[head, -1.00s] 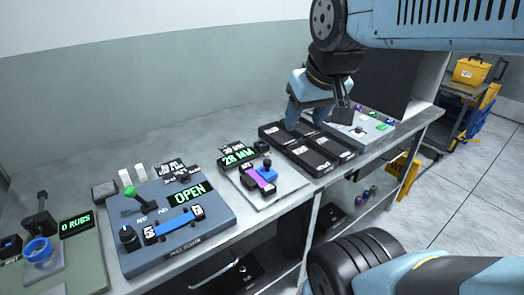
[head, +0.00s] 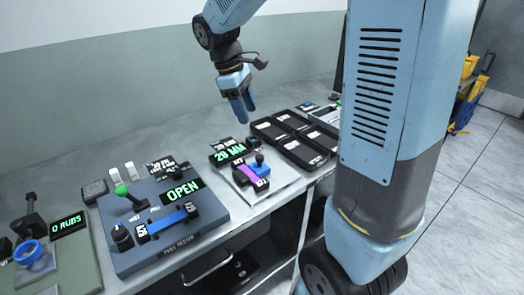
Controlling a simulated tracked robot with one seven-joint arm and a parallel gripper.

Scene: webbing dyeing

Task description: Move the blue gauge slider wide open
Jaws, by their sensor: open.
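The blue gauge slider (head: 259,159) is a small blue knob on the width gauge. The gauge sits on a pale plate (head: 286,181) on the bench, with a purple strip (head: 246,174) lying across it between dark end blocks. Its green display (head: 228,154) looks to read 28 MM, though the first digit is unclear. My gripper (head: 243,110) hangs above and behind the gauge, pointing down. Its two blue fingers are apart with nothing between them, and it does not touch the slider.
Left of the gauge is a blue-grey pull tester (head: 165,252) with a green-knobbed lever (head: 121,190) and a display (head: 182,191) reading OPEN. Further left is a rub machine with a blue ring (head: 29,253). Several black trays (head: 305,154) stand right of the gauge. My arm covers the bench's right part.

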